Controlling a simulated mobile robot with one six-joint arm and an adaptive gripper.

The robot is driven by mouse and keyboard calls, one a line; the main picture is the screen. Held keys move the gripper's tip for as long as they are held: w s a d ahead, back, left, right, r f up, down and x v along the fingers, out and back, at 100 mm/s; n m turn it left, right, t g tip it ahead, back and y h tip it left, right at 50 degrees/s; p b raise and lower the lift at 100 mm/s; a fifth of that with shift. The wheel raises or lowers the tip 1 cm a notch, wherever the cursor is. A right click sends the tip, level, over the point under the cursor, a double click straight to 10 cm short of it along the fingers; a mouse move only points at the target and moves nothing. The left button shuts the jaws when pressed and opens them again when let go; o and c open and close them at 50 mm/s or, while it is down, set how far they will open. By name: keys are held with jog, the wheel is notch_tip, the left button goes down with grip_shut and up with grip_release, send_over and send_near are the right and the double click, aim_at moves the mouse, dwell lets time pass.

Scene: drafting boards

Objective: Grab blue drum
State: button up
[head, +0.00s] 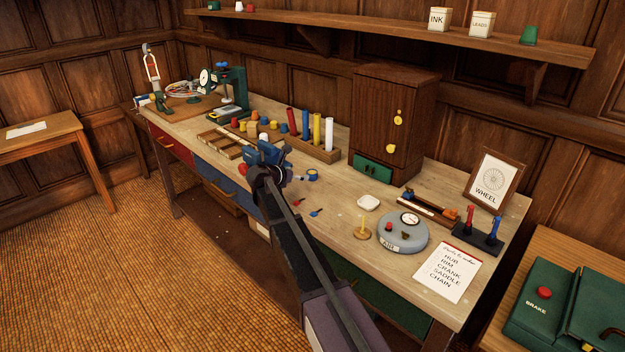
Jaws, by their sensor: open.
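My gripper (270,158) is at the end of my dark arm, over the front middle of the workbench. Its fingers are hard to make out against blue parts around them; it is open. A small blue drum-like piece (312,177) with a yellowish mark lies on the bench just right of my gripper, apart from it. A larger grey-blue round drum (402,240) with a gauge on top and a label stands farther right, near the front. I cannot tell for sure which is the task's drum. My arm hides part of the bench front.
Behind my gripper, a wooden rack (322,153) holds several coloured cylinders. A brown cabinet (385,120) stands at the back. A white dish (369,202), a yellow spindle (362,230) and a paper list (447,272) lie to the right. Bare bench shows between them.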

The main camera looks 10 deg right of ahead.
aim_at(313, 171)
jog(key=shift+b+x, duration=0.4)
jog(key=shift+x, duration=1.3)
jog(key=shift+w+f, duration=0.1)
jog(key=b+x, duration=0.1)
jog(key=x, duration=0.2)
jog(key=shift+d+f+b, duration=0.1)
jog(key=shift+f+b, duration=0.1)
jog(key=shift+b, duration=0.15)
jog(key=shift+x, duration=0.85)
jog(key=shift+r, duration=0.1)
jog(key=c, duration=1.3)
jog(key=shift+r, duration=0.15)
